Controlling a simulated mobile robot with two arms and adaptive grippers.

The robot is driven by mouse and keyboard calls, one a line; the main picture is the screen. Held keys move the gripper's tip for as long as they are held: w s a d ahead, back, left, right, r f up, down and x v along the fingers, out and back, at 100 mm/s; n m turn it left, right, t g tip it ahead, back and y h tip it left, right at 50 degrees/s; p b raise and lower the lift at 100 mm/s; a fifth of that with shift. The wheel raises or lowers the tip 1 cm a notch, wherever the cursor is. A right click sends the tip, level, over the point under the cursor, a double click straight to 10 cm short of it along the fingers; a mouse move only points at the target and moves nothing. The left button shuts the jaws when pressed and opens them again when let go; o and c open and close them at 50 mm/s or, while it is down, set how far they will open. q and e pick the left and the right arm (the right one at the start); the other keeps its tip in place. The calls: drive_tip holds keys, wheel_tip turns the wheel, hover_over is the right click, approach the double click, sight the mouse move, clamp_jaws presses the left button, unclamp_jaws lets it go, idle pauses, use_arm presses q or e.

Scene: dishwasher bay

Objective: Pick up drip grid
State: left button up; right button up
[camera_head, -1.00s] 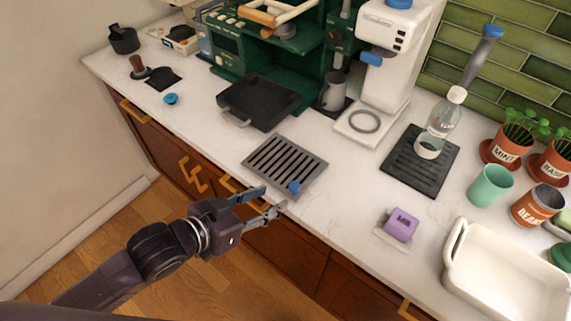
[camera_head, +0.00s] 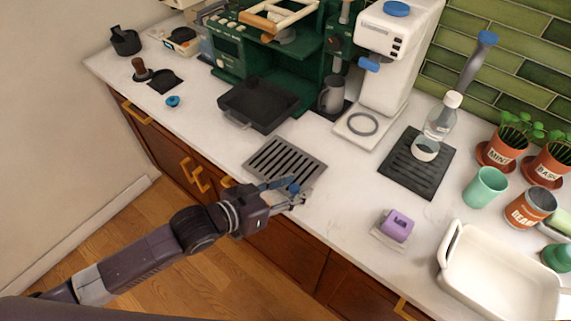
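The drip grid (camera_head: 283,162) is a grey slotted plate lying flat on the white counter near its front edge, in front of the green coffee machine. My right gripper is not in view.
A black tray (camera_head: 258,105) sits behind the grid, by the green coffee machine (camera_head: 262,62). A white grinder (camera_head: 393,60) stands behind right. A black mat (camera_head: 417,165) with a bottle, a purple item (camera_head: 397,226) and a white basin (camera_head: 500,270) lie to the right. Bare counter surrounds the grid's right side.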

use_arm(q)
drive_tip(key=shift+w+d+f, duration=0.1)
drive_tip(key=shift+f, duration=0.05)
clamp_jaws()
idle(0.4)
